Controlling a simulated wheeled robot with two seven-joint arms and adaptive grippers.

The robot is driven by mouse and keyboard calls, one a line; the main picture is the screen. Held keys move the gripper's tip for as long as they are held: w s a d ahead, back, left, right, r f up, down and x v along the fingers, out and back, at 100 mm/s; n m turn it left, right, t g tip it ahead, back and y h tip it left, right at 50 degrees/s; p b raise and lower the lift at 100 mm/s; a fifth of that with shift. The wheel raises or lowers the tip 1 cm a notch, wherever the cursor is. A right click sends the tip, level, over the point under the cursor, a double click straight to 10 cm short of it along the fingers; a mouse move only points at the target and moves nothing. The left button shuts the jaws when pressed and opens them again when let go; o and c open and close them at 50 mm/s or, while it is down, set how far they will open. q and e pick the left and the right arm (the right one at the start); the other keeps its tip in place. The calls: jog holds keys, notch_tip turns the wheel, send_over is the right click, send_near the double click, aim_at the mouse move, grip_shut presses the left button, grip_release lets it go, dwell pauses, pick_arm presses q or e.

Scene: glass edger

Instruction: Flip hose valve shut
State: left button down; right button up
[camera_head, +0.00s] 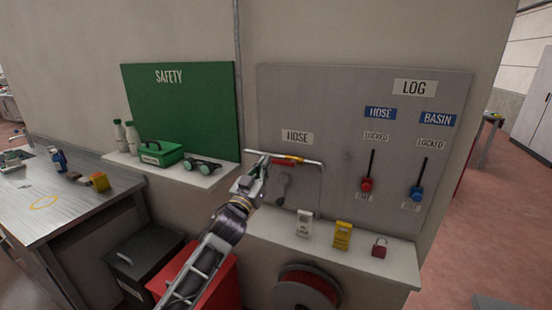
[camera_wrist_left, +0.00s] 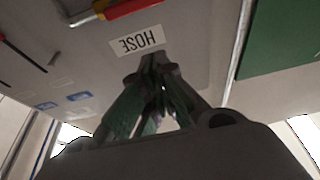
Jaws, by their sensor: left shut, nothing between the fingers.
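The hose valve's lever (camera_head: 288,159), red with a yellow part, lies roughly along a thin horizontal pipe (camera_head: 313,164) below the HOSE label (camera_head: 297,137) on the grey board. The red and yellow lever also shows at the top edge of the left wrist view (camera_wrist_left: 125,8), partly cut off. My left gripper (camera_head: 264,162) is shut and empty, just left of the lever in the head view. I cannot tell whether it touches the pipe or lever. Its closed fingers show in the wrist view (camera_wrist_left: 159,62), near the HOSE label. My right gripper is not in view.
A shelf (camera_head: 385,262) below the board holds a white tag, a yellow tag (camera_head: 343,235) and a red padlock (camera_head: 379,247). A green SAFETY board (camera_head: 183,110) and a shelf with a first-aid box stand left. A hose reel (camera_head: 305,290) is below.

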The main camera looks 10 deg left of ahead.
pick_arm(q)
jog(key=w, duration=0.2)
notch_tip(320, 180, up, 3)
jog(key=p, duration=0.2)
send_over(283, 163)
jog(key=s+a, duration=0.2)
jog(key=shift+w+a+f, duration=0.1)
jog(key=shift+w+f, duration=0.05)
jog(key=shift+f, duration=1.75)
jog(key=shift+a+f+n, duration=0.1)
jog(key=shift+f+n, duration=0.05)
jog(key=shift+n, duration=0.25)
